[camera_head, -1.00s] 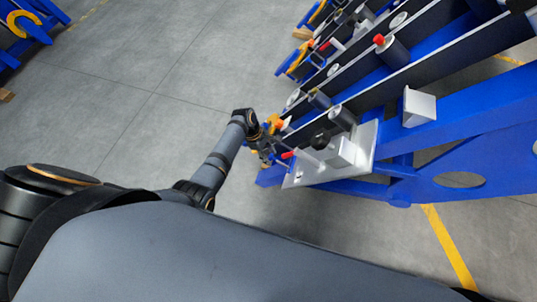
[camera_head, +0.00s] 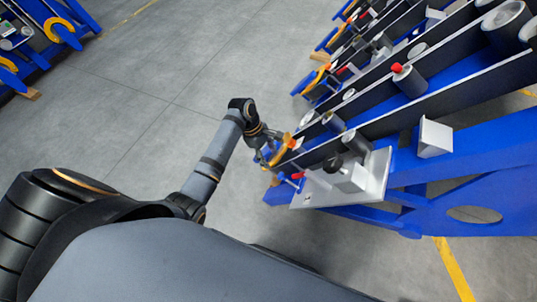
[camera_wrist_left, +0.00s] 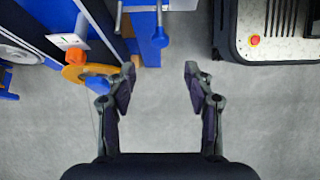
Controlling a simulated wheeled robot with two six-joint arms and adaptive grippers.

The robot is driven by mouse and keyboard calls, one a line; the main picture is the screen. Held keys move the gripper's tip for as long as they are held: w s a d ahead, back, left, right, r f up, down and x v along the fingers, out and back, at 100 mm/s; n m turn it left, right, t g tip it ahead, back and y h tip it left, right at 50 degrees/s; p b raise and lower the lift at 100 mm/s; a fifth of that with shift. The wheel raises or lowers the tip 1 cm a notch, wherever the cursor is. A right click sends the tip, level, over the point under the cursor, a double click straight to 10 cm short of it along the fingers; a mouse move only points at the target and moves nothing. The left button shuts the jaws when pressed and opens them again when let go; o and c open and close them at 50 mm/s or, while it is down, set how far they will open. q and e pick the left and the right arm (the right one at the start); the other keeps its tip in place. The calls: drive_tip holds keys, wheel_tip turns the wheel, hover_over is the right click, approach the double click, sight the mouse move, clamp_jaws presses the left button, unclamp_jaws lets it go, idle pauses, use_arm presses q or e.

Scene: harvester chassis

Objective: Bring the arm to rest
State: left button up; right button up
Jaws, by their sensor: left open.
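My left gripper (camera_head: 262,158) is at the end of my left arm, beside the near left end of the blue harvester chassis (camera_head: 440,152). In the left wrist view, the gripper (camera_wrist_left: 158,85) is open, with its two fingers wide apart and only grey floor between them. Its left finger shows close to an orange and blue part (camera_wrist_left: 85,70) of the chassis; I cannot tell whether they touch. My right gripper shows in neither view.
A white plate (camera_head: 350,185) with a block and black knob sits at the chassis corner. Cylinders and red-capped parts line the rails. Another blue frame (camera_head: 45,35) stands at the upper left. Grey floor (camera_head: 150,105) lies clear between them.

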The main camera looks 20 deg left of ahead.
use_arm(q)
drive_tip(key=shift+a+r, duration=0.1)
drive_tip(key=shift+r, duration=0.2)
